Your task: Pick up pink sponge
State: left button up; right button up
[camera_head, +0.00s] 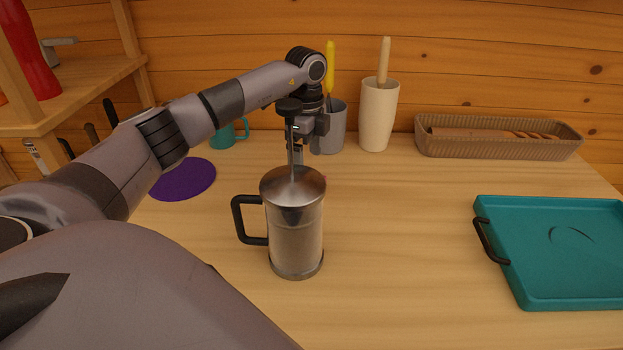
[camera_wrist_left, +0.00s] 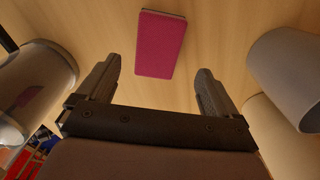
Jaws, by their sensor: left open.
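The pink sponge (camera_wrist_left: 160,45) lies flat on the wooden table in the left wrist view, ahead of my left fingertips and apart from them. In the head view it is almost wholly hidden behind the metal French press (camera_head: 295,230); only a tiny pink speck shows at the press's right edge. My left gripper (camera_head: 304,150) is open and empty, pointing down behind the press. Its two spread fingers also show in the left wrist view (camera_wrist_left: 157,85), with the sponge lying between their lines. My right gripper is not in view.
The press stands close on one side of the gripper; a grey cup (camera_head: 329,128) and cream utensil holder (camera_head: 378,118) stand close behind. A purple mat (camera_head: 184,180) and teal mug (camera_head: 226,136) lie left. A teal tray (camera_head: 560,250) and basket (camera_head: 497,150) are right. The middle right is clear.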

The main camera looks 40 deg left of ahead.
pick_arm(q)
jog(key=f, duration=0.6)
jog(key=shift+s+p, duration=0.25)
jog(key=shift+p, duration=0.1)
jog(key=c, duration=1.1)
jog(key=shift+r, duration=0.1)
notch_tip(320, 180, up, 20)
jog(key=shift+c, duration=0.2)
jog(key=o, duration=0.4)
jog(key=shift+c, duration=1.2)
